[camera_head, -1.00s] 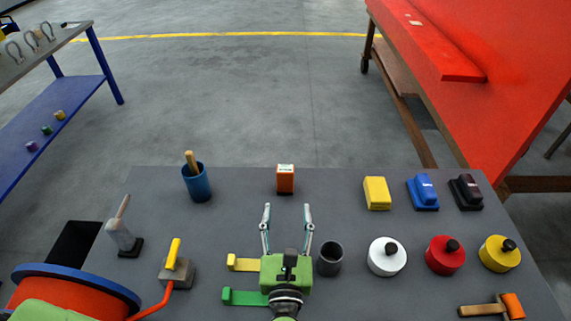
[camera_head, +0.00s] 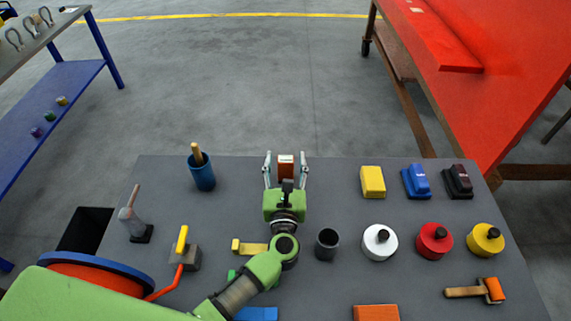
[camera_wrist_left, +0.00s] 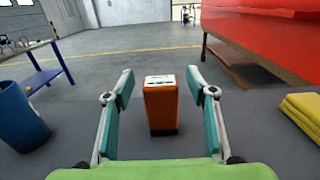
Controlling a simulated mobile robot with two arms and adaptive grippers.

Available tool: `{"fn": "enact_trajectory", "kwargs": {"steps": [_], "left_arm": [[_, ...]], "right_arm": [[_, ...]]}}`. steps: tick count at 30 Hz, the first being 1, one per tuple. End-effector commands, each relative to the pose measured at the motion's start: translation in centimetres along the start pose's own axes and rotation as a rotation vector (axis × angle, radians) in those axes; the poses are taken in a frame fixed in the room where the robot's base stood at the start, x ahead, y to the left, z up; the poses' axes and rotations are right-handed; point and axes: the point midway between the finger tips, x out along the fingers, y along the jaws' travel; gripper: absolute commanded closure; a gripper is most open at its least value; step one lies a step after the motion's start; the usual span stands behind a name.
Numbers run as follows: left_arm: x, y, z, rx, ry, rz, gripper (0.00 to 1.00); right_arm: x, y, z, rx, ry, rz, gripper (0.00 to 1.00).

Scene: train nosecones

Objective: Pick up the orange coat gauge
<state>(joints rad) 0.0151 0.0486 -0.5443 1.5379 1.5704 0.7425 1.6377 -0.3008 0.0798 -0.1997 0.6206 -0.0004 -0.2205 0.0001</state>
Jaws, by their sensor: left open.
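The orange coat gauge (camera_head: 286,164) is a small upright box with a pale top, standing near the far edge of the grey table. My left gripper (camera_head: 286,160) is open, with its two fingers on either side of the gauge in the head view. In the left wrist view, the gauge (camera_wrist_left: 161,108) stands between and slightly beyond the open fingers (camera_wrist_left: 160,92), with gaps on both sides. My left gripper body hides the gauge's lower part in the head view. My right gripper is not in view.
A blue cup (camera_head: 202,175) with a wooden handle in it stands to the left. A yellow block (camera_head: 373,181), a blue item (camera_head: 416,181) and a black item (camera_head: 457,181) stand to the right. A dark cup (camera_head: 327,243) and round lidded containers are nearer. The table around the gauge is clear.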

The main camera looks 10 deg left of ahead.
Motion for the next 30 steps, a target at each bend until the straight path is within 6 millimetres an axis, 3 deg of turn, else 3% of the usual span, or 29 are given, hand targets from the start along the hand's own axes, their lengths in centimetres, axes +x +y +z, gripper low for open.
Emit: {"fn": "enact_trajectory", "kwargs": {"steps": [3,11,16,30], "left_arm": [[0.89,0.01,-0.01,0.002,0.0,0.0,0.49],[0.98,0.03,-0.16,0.0,0.001,0.0,0.51],[0.98,0.04,-0.15,0.0,0.001,0.0,0.94],[0.98,0.03,0.4,-0.003,0.001,0.002,0.94]], "right_arm": [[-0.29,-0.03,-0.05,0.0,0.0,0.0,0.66],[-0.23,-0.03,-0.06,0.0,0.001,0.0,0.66],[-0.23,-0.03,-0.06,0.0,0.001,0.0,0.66],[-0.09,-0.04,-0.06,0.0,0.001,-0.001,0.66]]}}
